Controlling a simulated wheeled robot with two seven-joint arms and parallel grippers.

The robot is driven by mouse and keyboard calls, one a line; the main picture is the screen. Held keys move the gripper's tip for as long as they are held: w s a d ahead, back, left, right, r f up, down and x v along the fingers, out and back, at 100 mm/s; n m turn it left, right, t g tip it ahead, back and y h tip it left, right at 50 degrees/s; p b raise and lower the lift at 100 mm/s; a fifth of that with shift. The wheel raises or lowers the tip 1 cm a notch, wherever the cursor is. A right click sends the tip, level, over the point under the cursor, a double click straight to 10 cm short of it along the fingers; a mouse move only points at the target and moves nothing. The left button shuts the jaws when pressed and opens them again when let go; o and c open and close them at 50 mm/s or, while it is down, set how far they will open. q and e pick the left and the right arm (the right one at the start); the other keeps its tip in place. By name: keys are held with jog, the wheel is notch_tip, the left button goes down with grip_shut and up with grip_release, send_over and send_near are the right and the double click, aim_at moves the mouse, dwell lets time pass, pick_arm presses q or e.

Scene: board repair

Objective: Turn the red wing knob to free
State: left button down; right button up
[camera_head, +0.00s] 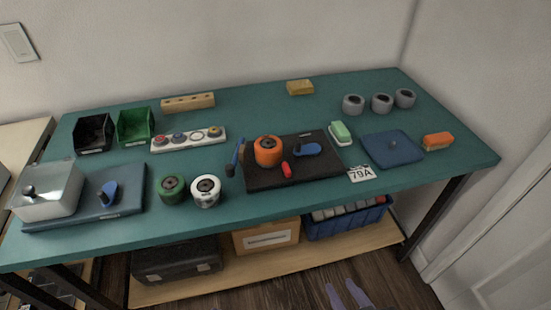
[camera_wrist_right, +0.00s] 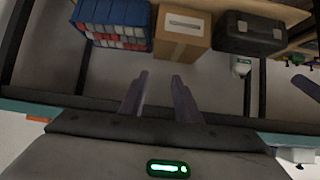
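The small red wing knob (camera_head: 287,170) is on the front part of a black board (camera_head: 262,180) in the middle of the teal table. An orange spool (camera_head: 268,151) and a blue knob (camera_head: 307,149) are also on this board. My right gripper (camera_head: 347,291) is low at the bottom of the head view, in front of the table and well apart from the knob. Its two fingers also show in the right wrist view (camera_wrist_right: 160,82), spread apart with nothing between them. The knob's exact angle is too small to tell. My left gripper is not seen in the head view.
Green and white spools (camera_head: 205,191) stand left of the board. A label card (camera_head: 361,173) and a blue plate (camera_head: 391,149) lie to its right. Below the table, a shelf holds a blue bin (camera_head: 345,222), a cardboard box (camera_head: 266,238) and a black case (camera_head: 175,262).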

jog(key=w+a+r+n+t+y, duration=0.25)
jog(key=w+a+r, duration=0.2)
jog(key=r, duration=0.35)
jog(key=w+a+r+n+t+y+p, duration=0.1)
jog(key=w+a+r+n+y, duration=0.3)
jog(key=r, duration=0.4)
jog(key=w+a+r+n+t+y, duration=0.25)
jog(key=w+a+r, duration=0.2)
jog(key=r, duration=0.35)
jog(key=s+a+r+n+g+y, duration=0.5)
jog(key=a+r+n+g+y, duration=0.3)
jog(key=a+r+n, duration=0.3)
jog(key=s+a+n+g+p, duration=0.1)
jog(key=s+a+n+g, duration=0.25)
jog(key=n+g, duration=0.35)
jog(key=n+t+h+p, duration=0.2)
jog(key=n+h, duration=0.7)
jog(key=h, duration=1)
send_near(287, 167)
jog(key=p+x, duration=0.1)
jog(key=x, duration=0.5)
jog(key=shift+f, duration=0.3)
jog(key=shift+w+f+t, duration=0.3)
jog(key=shift+w+f, duration=0.05)
jog(key=shift+f, duration=0.4)
